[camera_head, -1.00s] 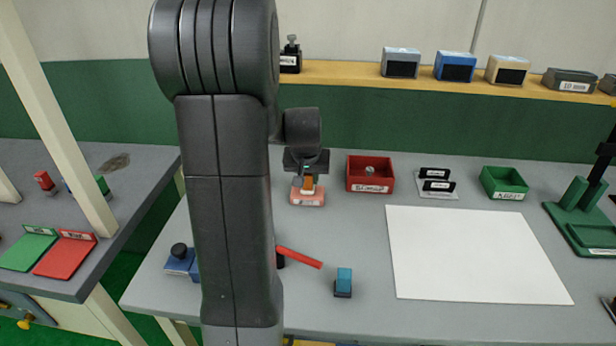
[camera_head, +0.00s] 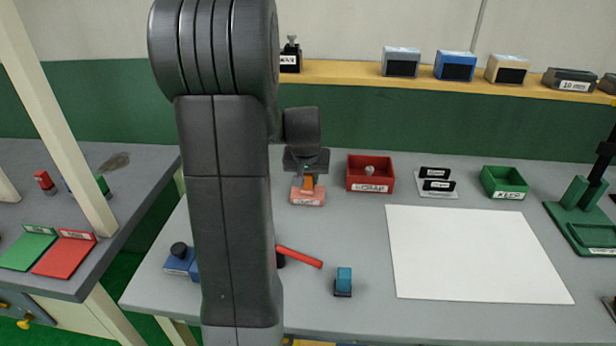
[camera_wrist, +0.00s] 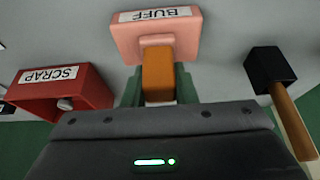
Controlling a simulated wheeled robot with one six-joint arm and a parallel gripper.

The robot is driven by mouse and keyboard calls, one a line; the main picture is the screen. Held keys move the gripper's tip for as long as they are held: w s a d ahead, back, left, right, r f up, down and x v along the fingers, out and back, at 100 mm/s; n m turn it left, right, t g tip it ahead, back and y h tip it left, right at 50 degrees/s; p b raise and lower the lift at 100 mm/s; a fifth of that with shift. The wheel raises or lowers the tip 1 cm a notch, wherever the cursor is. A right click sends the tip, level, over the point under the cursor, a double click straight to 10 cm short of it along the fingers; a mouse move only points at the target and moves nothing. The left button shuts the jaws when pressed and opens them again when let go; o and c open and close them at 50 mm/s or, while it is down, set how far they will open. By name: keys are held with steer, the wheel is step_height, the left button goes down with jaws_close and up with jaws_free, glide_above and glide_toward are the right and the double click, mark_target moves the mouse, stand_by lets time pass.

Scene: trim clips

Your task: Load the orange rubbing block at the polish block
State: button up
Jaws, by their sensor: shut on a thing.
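The orange rubbing block (camera_head: 308,183) is between the fingers of my gripper (camera_wrist: 158,92), which are shut on it. The block also shows upright in the wrist view (camera_wrist: 158,72). A pink block labelled BUFF (camera_head: 308,198), likely the polish block, sits on the bench under it and shows at the top of the wrist view (camera_wrist: 155,38). The orange block's end is at the pink block's top face; I cannot tell whether they press together. My gripper body hides part of the orange block.
A red SCRAP bin (camera_head: 370,174) stands close to the right of the pink block. A black-headed tool with a wooden handle (camera_wrist: 290,115) shows in the wrist view. A red bar (camera_head: 299,256) and a blue block (camera_head: 344,282) lie nearer. A white sheet (camera_head: 478,255) covers the right.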

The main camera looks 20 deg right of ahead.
steer(key=shift+r+p, duration=2.5)
steer(key=shift+r, duration=1)
steer(key=shift+f, duration=0.1)
